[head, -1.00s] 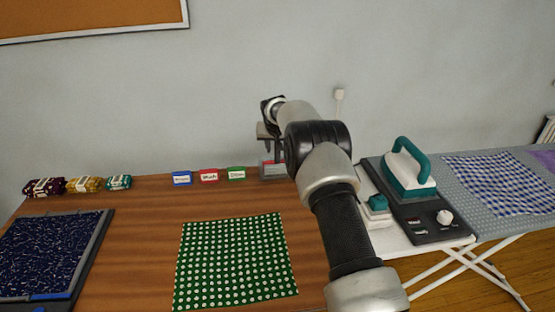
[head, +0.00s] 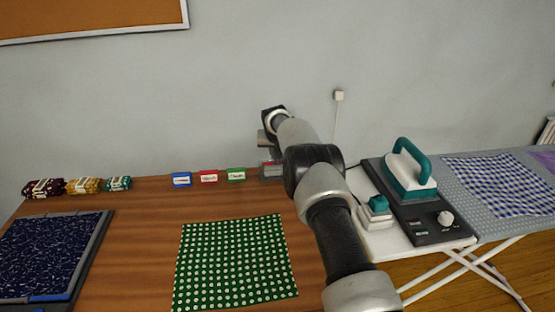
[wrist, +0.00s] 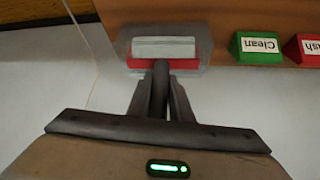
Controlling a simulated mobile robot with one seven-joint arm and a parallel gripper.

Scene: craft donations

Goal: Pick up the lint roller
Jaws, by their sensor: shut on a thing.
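The lint roller's dark handle (wrist: 160,88) stands between my fingers in the wrist view. My gripper (wrist: 161,103) is shut on it. Just past the fingertips is a pale roller-like part with a red band, over a grey tray (wrist: 202,46); I cannot tell whether the pale part is the roller's head. In the head view the grey tray (head: 271,170) is at the table's back edge, below my gripper (head: 267,150). My wrist and arm partly hide the gripper there, and the roller is too small to make out.
Blue, red and green labelled blocks (head: 208,177) stand left of the tray. A green dotted cloth (head: 236,262) lies in front. An iron (head: 409,172) on its dark base and an ironing board (head: 462,218) are at the right. The wall is close behind.

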